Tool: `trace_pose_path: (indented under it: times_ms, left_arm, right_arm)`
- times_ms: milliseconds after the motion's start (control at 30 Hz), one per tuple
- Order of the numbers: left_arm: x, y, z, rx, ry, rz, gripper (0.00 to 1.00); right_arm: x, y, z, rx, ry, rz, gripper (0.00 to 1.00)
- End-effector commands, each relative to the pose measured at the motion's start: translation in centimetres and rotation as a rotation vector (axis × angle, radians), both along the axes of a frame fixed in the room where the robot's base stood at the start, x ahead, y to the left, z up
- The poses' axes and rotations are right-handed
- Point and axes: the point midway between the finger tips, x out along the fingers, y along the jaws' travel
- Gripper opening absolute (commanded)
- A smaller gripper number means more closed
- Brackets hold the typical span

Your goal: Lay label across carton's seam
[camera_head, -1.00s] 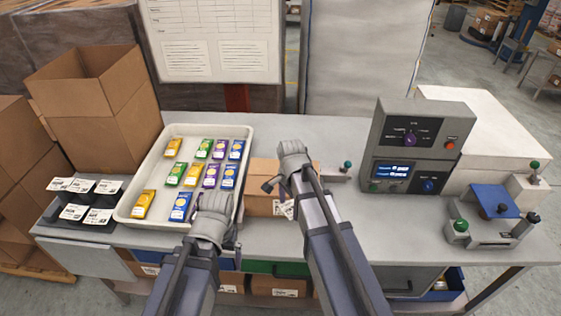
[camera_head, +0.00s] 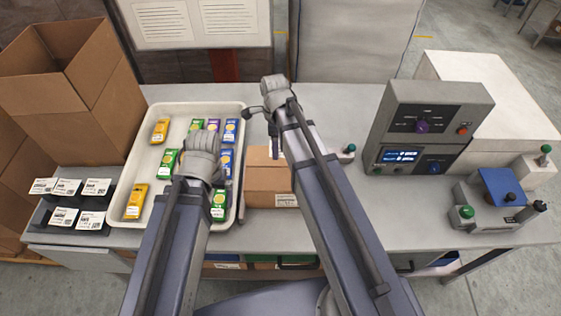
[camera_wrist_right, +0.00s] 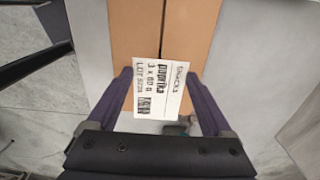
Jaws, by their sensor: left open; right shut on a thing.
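The brown carton (camera_head: 268,186) stands closed on the bench, right of the tray. In the right wrist view, the carton top (camera_wrist_right: 180,30) shows with its seam as a dark line running away from the gripper. My right gripper (camera_wrist_right: 158,76) is shut on a white label (camera_wrist_right: 157,88) printed "paprika 3 x 80 g". The label is over the carton top, across the line of the seam; I cannot tell whether it touches.
A pale tray (camera_head: 127,172) holds several yellow, green, purple and blue packets. A label rack (camera_head: 72,214) with several labels stands at left, near a tall open box (camera_head: 95,90). A control unit (camera_head: 425,125) and a blue-topped device (camera_head: 500,190) stand at right.

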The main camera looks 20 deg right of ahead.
Motion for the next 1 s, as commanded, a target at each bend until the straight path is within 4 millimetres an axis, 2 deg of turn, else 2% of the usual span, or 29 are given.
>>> trace_pose_path:
  times_ms: [400, 667, 1000]
  left_arm:
    - [0.0, 0.0, -6.0, 0.002, 0.001, -0.011, 1.0]
    - [0.0, 0.0, -6.2, 0.003, 0.0, -0.013, 1.0]
    - [0.0, 0.0, -9.9, 0.002, 0.001, -0.015, 1.0]
  right_arm:
    - [0.0, 0.0, -6.0, 0.0, 0.0, 0.002, 0.34]
    - [0.0, 0.0, -6.2, 0.0, 0.0, 0.002, 0.34]
    - [0.0, 0.0, -9.9, 0.0, 0.0, 0.002, 0.34]
